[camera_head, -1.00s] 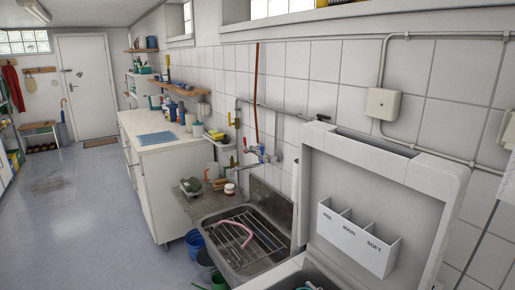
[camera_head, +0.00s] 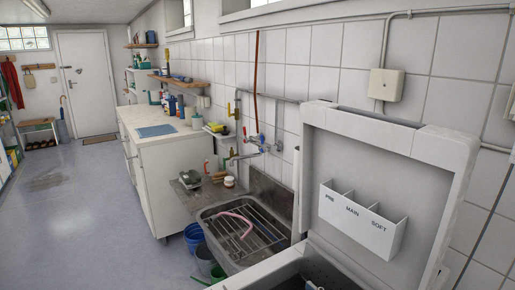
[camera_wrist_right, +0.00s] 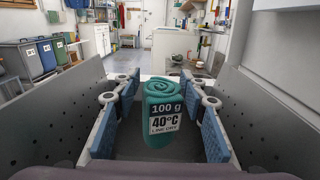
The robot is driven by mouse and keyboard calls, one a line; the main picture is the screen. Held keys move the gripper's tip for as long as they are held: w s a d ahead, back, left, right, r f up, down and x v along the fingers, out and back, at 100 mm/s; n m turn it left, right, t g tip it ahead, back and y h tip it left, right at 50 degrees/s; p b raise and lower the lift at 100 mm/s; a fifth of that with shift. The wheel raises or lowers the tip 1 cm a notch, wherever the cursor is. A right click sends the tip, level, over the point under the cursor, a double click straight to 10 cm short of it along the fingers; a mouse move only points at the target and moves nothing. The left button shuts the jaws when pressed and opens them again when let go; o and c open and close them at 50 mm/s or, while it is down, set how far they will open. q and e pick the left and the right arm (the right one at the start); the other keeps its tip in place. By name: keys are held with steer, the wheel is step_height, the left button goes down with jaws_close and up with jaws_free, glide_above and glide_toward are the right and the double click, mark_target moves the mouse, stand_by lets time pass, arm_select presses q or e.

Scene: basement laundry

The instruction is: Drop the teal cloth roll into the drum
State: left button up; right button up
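The teal cloth roll (camera_wrist_right: 165,112) stands upright in the right wrist view, its spiral end up and a label reading "100 g, 40°C, line dry" facing me. My right gripper (camera_wrist_right: 161,92) has its blue-padded fingers on both sides of the roll, the far pads close against it. Grey perforated metal walls (camera_wrist_right: 58,115), which look like part of the drum, rise on both sides of the gripper. In the head view the washer's lid (camera_head: 400,150) is up, and the opening is mostly cut off by the bottom edge. My left gripper is not in view.
A detergent tray (camera_head: 362,222) marked PRE, MAIN, SOFT sits on the raised lid. A sink (camera_head: 240,262) with a rack and pink hose is left of the washer. Buckets (camera_head: 195,238) stand below. The floor (camera_head: 85,215) at left is clear.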

steer(key=o, duration=0.3)
steer(key=shift+v, duration=0.75)
steer(key=v, duration=1)
steer(key=shift+s+d, duration=0.1)
steer(key=shift+s, duration=0.2)
